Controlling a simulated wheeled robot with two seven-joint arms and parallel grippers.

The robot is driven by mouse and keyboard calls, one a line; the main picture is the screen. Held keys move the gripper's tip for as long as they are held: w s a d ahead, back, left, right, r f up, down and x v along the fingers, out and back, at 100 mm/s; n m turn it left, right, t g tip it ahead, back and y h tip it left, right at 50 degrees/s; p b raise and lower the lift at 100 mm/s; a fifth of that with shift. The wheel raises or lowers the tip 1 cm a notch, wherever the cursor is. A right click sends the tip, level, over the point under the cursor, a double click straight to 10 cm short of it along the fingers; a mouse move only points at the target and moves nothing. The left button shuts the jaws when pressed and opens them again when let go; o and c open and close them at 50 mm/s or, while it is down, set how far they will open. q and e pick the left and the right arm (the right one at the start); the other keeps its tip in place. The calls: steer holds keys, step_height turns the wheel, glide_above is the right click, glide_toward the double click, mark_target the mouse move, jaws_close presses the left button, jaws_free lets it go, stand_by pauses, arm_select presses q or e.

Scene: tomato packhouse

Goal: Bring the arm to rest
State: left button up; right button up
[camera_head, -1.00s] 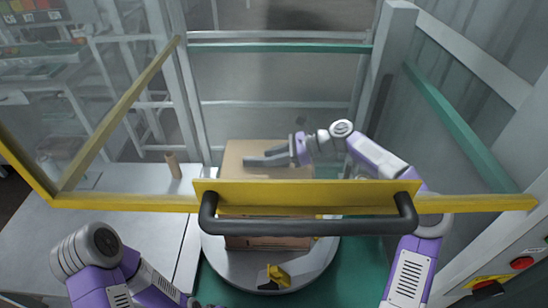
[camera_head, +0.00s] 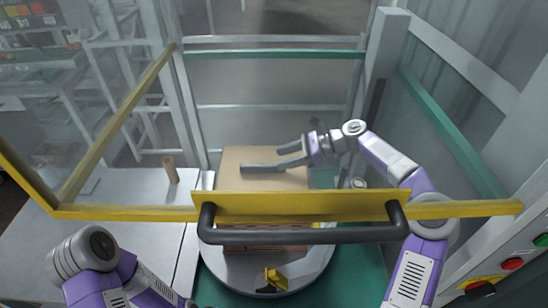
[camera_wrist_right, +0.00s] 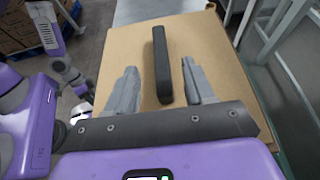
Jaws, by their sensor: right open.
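My right arm reaches in from the right, behind the yellow bar. Its gripper (camera_head: 266,159) is open above the flat top of a cardboard box (camera_head: 240,158), with its fingers pointing left. In the right wrist view the fingers (camera_wrist_right: 160,88) stand apart over the cardboard (camera_wrist_right: 205,45). A dark bar (camera_wrist_right: 161,60) shows between them; I cannot tell whether anything touches it. My left arm is folded at the lower left of the head view, and its gripper is not in view.
A yellow bar (camera_head: 300,206) with a black handle (camera_head: 300,236) crosses in front of the box. The box stands on a round grey turntable (camera_head: 225,262). A grey table (camera_head: 120,230) with a small brown cylinder (camera_head: 170,170) is at left. Red and green buttons (camera_head: 512,263) are at right.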

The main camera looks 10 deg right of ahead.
steer(key=shift+v, duration=1.2)
